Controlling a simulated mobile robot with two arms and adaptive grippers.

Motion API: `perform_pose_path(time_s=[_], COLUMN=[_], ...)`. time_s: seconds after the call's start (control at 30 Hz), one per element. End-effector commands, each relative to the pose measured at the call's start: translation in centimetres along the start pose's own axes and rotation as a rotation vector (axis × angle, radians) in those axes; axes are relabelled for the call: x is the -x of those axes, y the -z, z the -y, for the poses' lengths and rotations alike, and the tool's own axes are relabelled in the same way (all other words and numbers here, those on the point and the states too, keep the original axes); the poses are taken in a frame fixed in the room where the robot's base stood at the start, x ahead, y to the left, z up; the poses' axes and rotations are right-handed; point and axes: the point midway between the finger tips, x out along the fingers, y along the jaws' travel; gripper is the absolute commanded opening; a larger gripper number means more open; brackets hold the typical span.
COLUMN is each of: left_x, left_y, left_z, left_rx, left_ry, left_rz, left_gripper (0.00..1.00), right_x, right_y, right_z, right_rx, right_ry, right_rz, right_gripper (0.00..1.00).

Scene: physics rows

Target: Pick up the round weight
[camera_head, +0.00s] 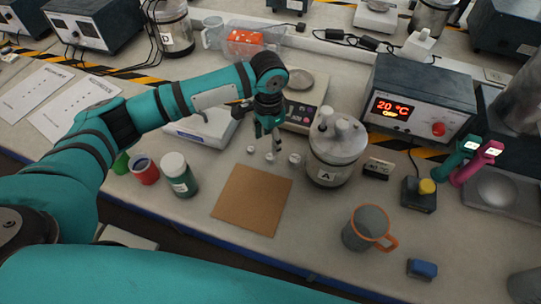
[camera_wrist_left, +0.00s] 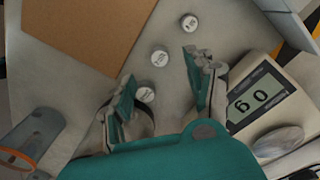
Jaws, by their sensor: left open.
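Three small round metal weights stand in a row on the bench behind the brown board: a left one (camera_head: 250,149), a middle one (camera_head: 270,157) and a right one (camera_head: 294,159). In the left wrist view, they show as a far weight (camera_wrist_left: 189,22), a middle weight (camera_wrist_left: 160,58) and a near weight (camera_wrist_left: 146,95). My left gripper (camera_head: 269,147) points down over the row, open and empty. In the left wrist view its fingers (camera_wrist_left: 163,92) are spread, with the near weight appearing between them, closer to the left finger. My right gripper is out of view.
The brown board (camera_head: 252,200) lies in front. A lidded jar marked A (camera_head: 337,150) stands close on the right. A scale (camera_head: 306,88) is behind the weights, its display facing the wrist camera (camera_wrist_left: 256,103). A grey mug (camera_head: 367,228) stands front right.

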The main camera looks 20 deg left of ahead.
Motion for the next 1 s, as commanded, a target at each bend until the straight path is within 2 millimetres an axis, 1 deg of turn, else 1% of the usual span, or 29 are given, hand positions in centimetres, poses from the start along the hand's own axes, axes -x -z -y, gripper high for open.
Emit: perform_pose_path(time_s=[0.03,0.1,0.2,0.3,0.47,0.5,0.6,0.7,0.9,1.0], left_x=[-0.7,-1.4,-2.0,-2.7,-5.0,-5.7,-6.8,-7.3,-7.3,-7.3], left_y=[0.0,0.0,0.1,0.1,0.2,0.3,0.3,0.3,0.3,0.3], left_z=[-0.1,0.0,0.0,-0.1,-0.2,-0.2,-0.2,-0.2,-0.2,-0.2], left_rx=[0.0,0.0,0.0,0.0,0.0,0.0,-0.001,-0.001,-0.001,-0.001], left_ry=[-0.002,-0.001,0.0,-0.001,-0.001,-0.001,0.0,0.001,0.001,0.001], left_rz=[0.001,0.0,-0.001,0.0,0.002,0.001,0.0,-0.001,-0.001,-0.001], left_gripper=[0.55,0.55,0.55,0.55,0.55,0.55,0.55,0.55,0.55,0.42], right_x=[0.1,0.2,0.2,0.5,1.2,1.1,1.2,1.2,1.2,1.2], right_y=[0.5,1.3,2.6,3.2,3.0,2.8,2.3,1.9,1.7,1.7], right_z=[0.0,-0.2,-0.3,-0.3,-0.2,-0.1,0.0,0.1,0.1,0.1], right_rx=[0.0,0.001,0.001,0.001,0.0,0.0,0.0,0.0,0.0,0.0], right_ry=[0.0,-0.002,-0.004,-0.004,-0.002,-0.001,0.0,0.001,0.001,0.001], right_rz=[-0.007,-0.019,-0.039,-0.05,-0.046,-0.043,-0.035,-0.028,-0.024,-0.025], right_gripper=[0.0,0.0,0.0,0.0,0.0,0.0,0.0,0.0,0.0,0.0])
